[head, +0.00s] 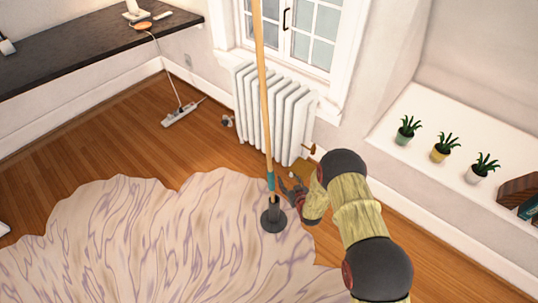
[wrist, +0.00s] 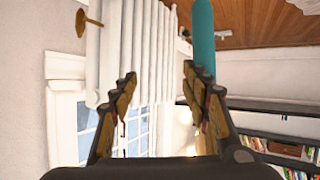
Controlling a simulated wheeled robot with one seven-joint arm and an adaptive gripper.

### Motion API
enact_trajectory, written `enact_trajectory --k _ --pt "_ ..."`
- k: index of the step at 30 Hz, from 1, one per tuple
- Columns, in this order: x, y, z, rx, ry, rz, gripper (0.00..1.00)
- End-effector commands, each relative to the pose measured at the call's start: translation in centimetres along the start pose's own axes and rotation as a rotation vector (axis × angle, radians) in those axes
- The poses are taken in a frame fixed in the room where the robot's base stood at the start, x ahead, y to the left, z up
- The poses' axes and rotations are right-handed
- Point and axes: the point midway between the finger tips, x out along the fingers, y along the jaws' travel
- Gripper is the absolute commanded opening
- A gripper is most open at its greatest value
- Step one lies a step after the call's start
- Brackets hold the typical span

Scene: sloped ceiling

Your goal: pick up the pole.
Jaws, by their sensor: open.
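The pole (head: 263,100) stands nearly upright, a long tan shaft with a teal section low down and a dark round base (head: 273,219) on the rug. Its top runs out of the head view. My gripper (head: 288,188) is just right of the pole's lower part, near the teal section. In the wrist view my gripper (wrist: 158,82) is open, with nothing between its fingers. The pole's teal section (wrist: 203,35) shows there beyond the right finger, partly hidden by it and outside the gap. I cannot tell whether they touch.
A white radiator (head: 272,110) stands under the window behind the pole. A pale patterned rug (head: 140,235) covers the floor in front. Several potted plants (head: 440,150) stand on a white ledge at right. A dark desk (head: 80,55) and a power strip (head: 183,112) are at left.

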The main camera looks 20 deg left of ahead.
Motion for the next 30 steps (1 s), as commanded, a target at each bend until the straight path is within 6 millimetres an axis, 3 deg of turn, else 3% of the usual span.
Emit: enact_trajectory --k 1,3,6,12,16,26,30 --pt "0.1 -1.6 2.4 -0.002 0.015 -0.019 0.47" --pt "0.1 -3.4 4.6 -0.006 0.058 -0.042 0.47" --pt "-0.3 -5.6 5.9 -0.01 0.168 -0.067 0.47" --pt "-1.8 -6.7 2.4 -0.014 0.388 -0.079 0.47" --pt "-1.9 -6.8 1.3 -0.015 0.442 -0.079 0.47" --pt "1.2 -6.9 0.1 -0.014 0.448 -0.078 0.47" --pt "3.3 -6.8 -0.2 -0.014 0.448 -0.078 0.47"
